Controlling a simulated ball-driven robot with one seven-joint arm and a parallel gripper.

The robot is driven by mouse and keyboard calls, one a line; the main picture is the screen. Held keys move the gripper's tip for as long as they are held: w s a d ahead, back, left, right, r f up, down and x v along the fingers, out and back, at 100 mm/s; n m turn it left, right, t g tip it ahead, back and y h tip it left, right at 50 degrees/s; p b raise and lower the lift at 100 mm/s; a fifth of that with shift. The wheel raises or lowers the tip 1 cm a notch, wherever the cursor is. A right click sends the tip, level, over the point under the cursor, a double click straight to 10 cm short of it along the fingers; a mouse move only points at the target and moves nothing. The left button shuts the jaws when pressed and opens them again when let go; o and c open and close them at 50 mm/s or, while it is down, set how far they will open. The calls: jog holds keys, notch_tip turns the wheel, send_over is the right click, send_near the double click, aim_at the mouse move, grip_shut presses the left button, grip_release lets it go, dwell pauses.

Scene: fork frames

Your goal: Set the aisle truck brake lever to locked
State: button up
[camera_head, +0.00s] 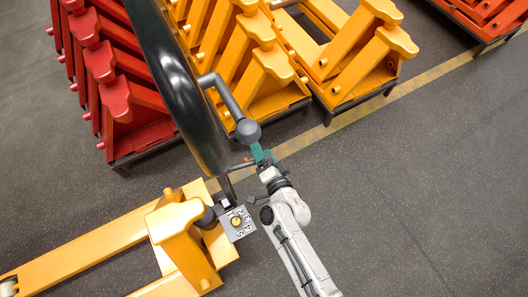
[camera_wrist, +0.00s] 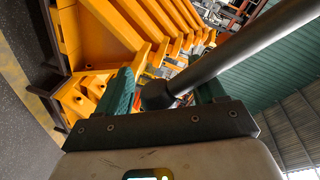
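The yellow truck (camera_head: 170,222) stands at lower left, with a small numbered plate (camera_head: 237,223) on it. A grey lever (camera_head: 229,98) with a round knob end (camera_head: 247,131) sticks out from beside a glossy black post (camera_head: 185,95) above the truck. I take it to be the brake lever; no locked marking is readable. My gripper (camera_head: 262,154) is just below the knob in the head view. In the wrist view, my gripper (camera_wrist: 165,93) has its teal fingers apart. The lever's dark rod (camera_wrist: 245,45) and knob (camera_wrist: 157,95) show between them, with a gap at the left finger. Contact cannot be told.
Yellow frames (camera_head: 255,70) stand in rows at the top centre, and red frames (camera_head: 110,85) at the upper left. More red frames (camera_head: 490,18) are at the top right. The grey floor (camera_head: 440,170) on the right is clear, crossed by a yellow line (camera_head: 430,75).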

jog(key=v, duration=1)
jog(key=shift+s, duration=0.35)
jog(key=shift+d, duration=0.25)
